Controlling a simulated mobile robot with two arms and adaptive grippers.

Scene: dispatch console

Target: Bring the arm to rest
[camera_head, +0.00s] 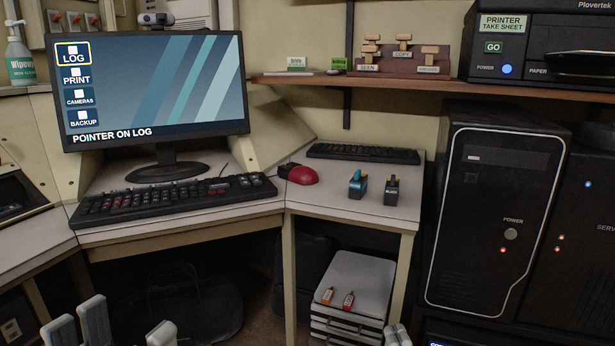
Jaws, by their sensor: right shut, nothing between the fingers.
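My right gripper (397,336) shows at the bottom edge, right of centre. Its grey fingertips are together, with nothing between them, in front of and below the desk. My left gripper (122,328) shows at the bottom left. Its grey fingers stand apart with nothing seen between them. Most of both arms is outside the frame. The monitor (205,85) reads "POINTER ON LOG", and LOG is outlined in yellow. A red mouse (302,174) sits on the desk right of the black keyboard (170,199).
The desk (340,207) also bears blue and dark small devices (358,184) and a second keyboard (363,153). A drawer unit (352,290) with two small tagged items stands below. A black computer tower (495,215) stands at right. A shelf (400,79) holds stamps and a printer.

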